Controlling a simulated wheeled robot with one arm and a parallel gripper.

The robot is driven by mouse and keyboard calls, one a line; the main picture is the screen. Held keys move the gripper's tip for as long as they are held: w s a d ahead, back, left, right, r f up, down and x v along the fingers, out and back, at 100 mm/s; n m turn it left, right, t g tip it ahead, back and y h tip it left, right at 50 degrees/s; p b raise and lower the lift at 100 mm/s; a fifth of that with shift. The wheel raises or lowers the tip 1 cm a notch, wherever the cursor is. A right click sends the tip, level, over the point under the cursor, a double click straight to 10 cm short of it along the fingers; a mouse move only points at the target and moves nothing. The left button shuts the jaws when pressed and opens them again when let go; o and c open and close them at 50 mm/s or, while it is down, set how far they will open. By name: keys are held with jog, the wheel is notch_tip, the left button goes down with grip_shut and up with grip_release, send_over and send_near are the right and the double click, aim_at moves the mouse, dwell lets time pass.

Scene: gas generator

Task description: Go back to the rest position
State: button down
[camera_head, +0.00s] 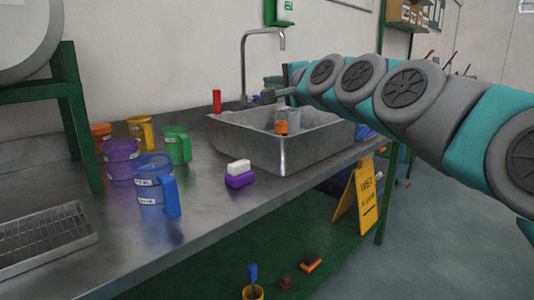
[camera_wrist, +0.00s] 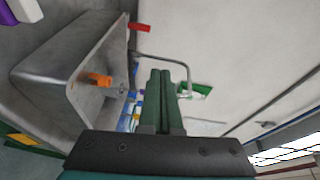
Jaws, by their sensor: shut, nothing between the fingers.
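My gripper (camera_wrist: 162,82) shows in the wrist view with its two green fingers together and nothing between them. In the head view my teal and grey arm reaches in from the right, and its end is by the tap, above the back of the sink (camera_head: 300,152). The fingers are hard to make out there. The sink also shows at the left of the wrist view (camera_wrist: 85,60). An orange item (camera_head: 281,127) is in the sink, and it also shows in the wrist view (camera_wrist: 100,79).
A curved metal tap (camera_head: 243,65) stands behind the sink. Several coloured jugs, including a blue one (camera_head: 152,187), stand on the metal counter (camera_head: 215,222). A white and purple item (camera_head: 239,174) lies before the sink. A yellow sign (camera_head: 366,193) stands by the counter's right end.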

jog(key=s+f+n+g+h+b, duration=0.1)
jog(key=s+f+n+g, duration=0.15)
jog(key=s+f, duration=0.45)
jog(key=s+f+n+g+h, duration=0.1)
jog(key=s+f+n+g, duration=0.15)
jog(key=f, duration=0.85)
jog(key=s+f+n+g+h+b, duration=0.1)
jog(key=s+f+n+g, duration=0.15)
jog(key=s+f, duration=0.5)
jog(key=s+d+f+n+g+h, duration=0.1)
jog(key=s+d+f+g, duration=0.2)
jog(key=s+f, duration=0.4)
jog(key=s+d+f+n+g+h+b, duration=0.1)
jog(key=s+d+f+g+h, duration=0.1)
jog(key=s+d+f, duration=0.4)
jog(key=s+d+f+n+g+h+b, duration=0.1)
jog(key=s+d+f+n+g, duration=0.1)
jog(key=s+d+f+g, duration=0.3)
jog(key=s+f, duration=0.4)
jog(key=s, duration=0.5)
jog(key=shift+f+h, duration=0.2)
jog(key=shift+h, duration=0.2)
